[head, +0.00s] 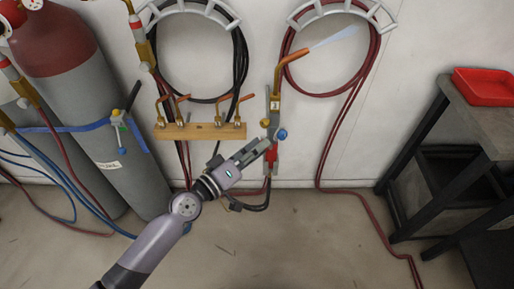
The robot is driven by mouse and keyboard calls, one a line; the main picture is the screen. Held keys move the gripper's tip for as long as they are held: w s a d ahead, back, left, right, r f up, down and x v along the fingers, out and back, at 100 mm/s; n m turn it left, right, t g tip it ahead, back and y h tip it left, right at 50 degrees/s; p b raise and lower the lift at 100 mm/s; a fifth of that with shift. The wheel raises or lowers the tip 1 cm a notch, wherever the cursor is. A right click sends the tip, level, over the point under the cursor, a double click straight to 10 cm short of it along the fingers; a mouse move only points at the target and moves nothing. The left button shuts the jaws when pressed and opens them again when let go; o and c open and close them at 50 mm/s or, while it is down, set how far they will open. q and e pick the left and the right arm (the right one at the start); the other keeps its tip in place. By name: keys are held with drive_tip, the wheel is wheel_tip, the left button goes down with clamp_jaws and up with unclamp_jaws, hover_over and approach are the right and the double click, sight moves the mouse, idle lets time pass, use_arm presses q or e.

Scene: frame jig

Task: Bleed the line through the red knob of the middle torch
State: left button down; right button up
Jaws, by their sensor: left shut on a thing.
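One torch (275,104) with a brass body and a copper-coloured, bent tip stands upright against the wall. A pale bluish plume (334,38) comes from its tip, toward the upper right. A blue knob (282,134) sticks out at its right side, low on the body. My left gripper (268,143) reaches in from the lower left and is shut at the torch's lower body. Its fingers hide most of what they hold, at the red knob's place. A red part (271,155) shows just below the fingertips. My right gripper is not in view.
A wooden rack (200,131) with several copper tips hangs left of the torch. Hose coils hang above on wall holders (342,12). Gas cylinders (95,110) stand at the left. A dark table (470,130) with a red tray (484,87) is at the right.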

use_arm(q)
drive_tip(key=shift+f+n+p, duration=0.1)
drive_tip(key=shift+n+p, duration=0.35)
drive_tip(key=shift+n, duration=4.65)
drive_tip(key=c, duration=1.4)
unclamp_jaws()
drive_tip(key=v, duration=1.2)
